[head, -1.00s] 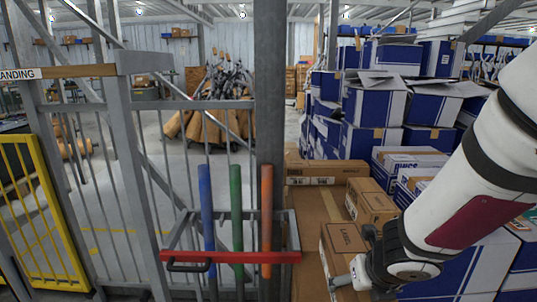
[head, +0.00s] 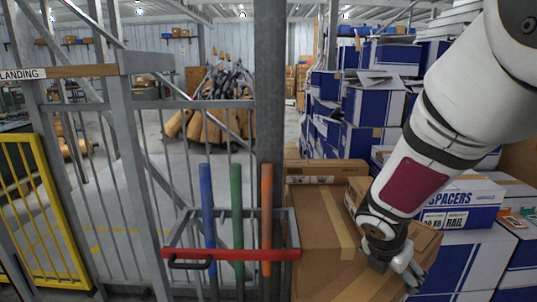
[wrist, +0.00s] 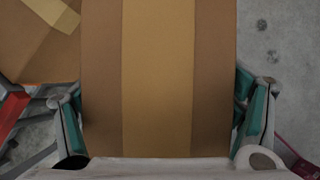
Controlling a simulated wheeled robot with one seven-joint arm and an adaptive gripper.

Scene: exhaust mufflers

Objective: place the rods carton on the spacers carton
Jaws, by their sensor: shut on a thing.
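My gripper (head: 405,270) is shut on a plain brown carton, which I take to be the rods carton (head: 424,243). In the wrist view the carton (wrist: 160,75) fills the space between the two fingers, its tan tape strip running down the middle. In the head view my wrist and forearm hide much of it, and I cannot read a name on it. The spacers carton (head: 462,203), white and blue with SPACERS printed on its side, stands to the right of my wrist and above the held carton in the picture.
A large brown carton (head: 325,240) with a bare taped top stands left of my gripper. Another brown carton (head: 357,191) sits behind it. Blue-and-white cartons (head: 462,258) lie below and beside the spacers carton. A rack with coloured tubes (head: 236,215) and a red bar stands at the left.

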